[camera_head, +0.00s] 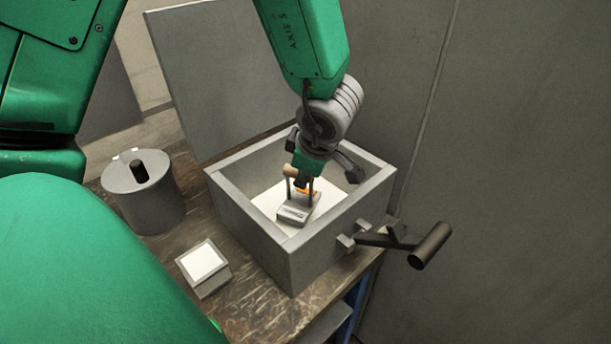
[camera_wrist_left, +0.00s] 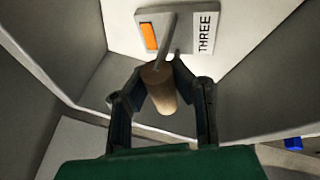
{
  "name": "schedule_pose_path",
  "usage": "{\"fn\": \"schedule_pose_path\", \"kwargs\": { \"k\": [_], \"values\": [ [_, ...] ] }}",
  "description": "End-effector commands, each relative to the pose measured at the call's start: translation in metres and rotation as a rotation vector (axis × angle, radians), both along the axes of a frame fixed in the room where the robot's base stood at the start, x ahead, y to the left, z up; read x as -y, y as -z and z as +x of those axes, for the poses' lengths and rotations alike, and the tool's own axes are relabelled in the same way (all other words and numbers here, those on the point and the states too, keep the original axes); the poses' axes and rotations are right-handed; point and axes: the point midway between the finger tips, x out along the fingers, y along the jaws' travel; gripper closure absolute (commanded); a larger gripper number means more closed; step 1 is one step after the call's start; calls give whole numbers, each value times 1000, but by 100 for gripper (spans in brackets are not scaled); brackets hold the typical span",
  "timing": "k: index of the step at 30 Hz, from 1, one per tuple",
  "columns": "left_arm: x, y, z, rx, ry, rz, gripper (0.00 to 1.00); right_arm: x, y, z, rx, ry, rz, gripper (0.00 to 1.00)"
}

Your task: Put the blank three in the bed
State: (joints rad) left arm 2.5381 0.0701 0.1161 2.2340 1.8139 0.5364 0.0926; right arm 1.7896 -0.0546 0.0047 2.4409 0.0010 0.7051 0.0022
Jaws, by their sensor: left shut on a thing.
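The blank three is a grey block with an orange patch and a "THREE" label (camera_wrist_left: 206,34). A thin stem joins it to a wooden handle (camera_wrist_left: 161,90). In the head view the block (camera_head: 293,214) is inside an open grey box (camera_head: 250,219), over its white floor (camera_head: 270,203), which looks like the bed. My left gripper (camera_head: 304,182) reaches down into the box. In the wrist view its fingers (camera_wrist_left: 160,78) are shut on the wooden handle. I cannot tell whether the block touches the floor. My right gripper is not in view.
The box's lid (camera_head: 220,70) stands raised behind it. A crank handle (camera_head: 430,246) sticks out at the right. A grey lidded canister (camera_head: 148,200) and a small block with a white top (camera_head: 203,265) stand left of the box on the worn tabletop (camera_head: 262,314).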

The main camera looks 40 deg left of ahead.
Motion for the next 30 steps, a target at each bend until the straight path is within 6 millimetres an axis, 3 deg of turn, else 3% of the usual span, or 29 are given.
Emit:
{"fn": "schedule_pose_path", "kwargs": {
  "k": [2, 13, 14, 15, 16, 25, 30],
  "values": [
    [-1, 9, 0, 1, 0, 3, 100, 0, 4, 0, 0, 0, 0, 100],
    [0, 11, 0, 2, 0, 1, 100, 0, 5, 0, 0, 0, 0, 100],
    [0, 12, 0, 0, 0, 0, 80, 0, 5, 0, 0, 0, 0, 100],
    [0, 12, 0, 0, -1, 0, 66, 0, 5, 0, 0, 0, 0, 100],
    [0, 12, 0, 0, 0, 0, 62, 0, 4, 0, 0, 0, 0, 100],
    [0, 11, 0, 0, -1, 0, 62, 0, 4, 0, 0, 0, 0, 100],
    [6, -5, -1, 3, -1, -4, 62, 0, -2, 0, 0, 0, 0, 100]
  ]
}}
